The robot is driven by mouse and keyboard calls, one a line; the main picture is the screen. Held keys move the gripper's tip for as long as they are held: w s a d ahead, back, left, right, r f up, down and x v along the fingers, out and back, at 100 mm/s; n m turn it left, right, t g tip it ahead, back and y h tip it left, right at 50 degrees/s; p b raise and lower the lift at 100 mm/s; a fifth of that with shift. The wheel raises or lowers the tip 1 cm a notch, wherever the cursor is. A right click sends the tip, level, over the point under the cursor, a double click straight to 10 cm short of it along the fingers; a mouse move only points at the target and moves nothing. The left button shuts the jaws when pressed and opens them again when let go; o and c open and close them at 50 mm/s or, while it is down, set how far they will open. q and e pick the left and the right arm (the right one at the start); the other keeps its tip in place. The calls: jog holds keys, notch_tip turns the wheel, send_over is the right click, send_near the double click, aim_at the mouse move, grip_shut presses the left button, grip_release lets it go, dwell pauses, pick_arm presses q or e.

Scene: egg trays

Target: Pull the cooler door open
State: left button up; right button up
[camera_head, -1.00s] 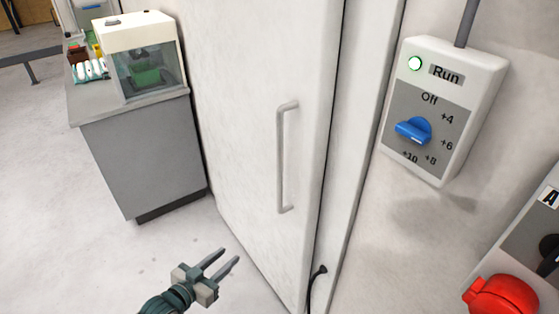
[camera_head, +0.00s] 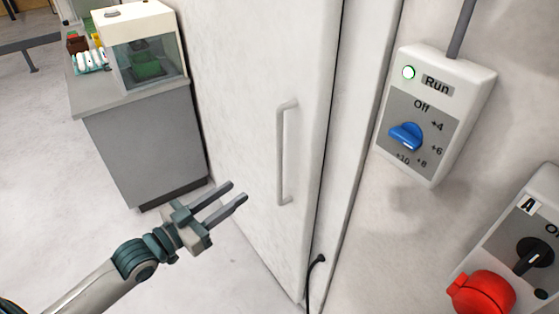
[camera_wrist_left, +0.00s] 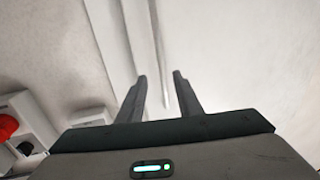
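The white cooler door (camera_head: 245,130) stands shut in the middle of the head view. Its long vertical handle (camera_head: 281,155) is on the right part of the door. My left gripper (camera_head: 239,191) is open and empty, to the lower left of the handle and apart from it. In the left wrist view the two fingers (camera_wrist_left: 160,76) are spread, with pale surfaces beyond them and nothing between them that I can make out as gripped. My right gripper is in neither view.
A grey cabinet (camera_head: 142,150) with a glass-fronted box (camera_head: 147,70) stands left of the door. A control box with a blue knob (camera_head: 406,136) is on the wall at right. Open floor lies at lower left.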

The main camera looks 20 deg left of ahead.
aim_at(278, 163)
pick_arm(q)
jog(key=p+x, duration=0.5)
jog(key=x, duration=1.2)
jog(key=shift+w, duration=0.1)
grip_shut()
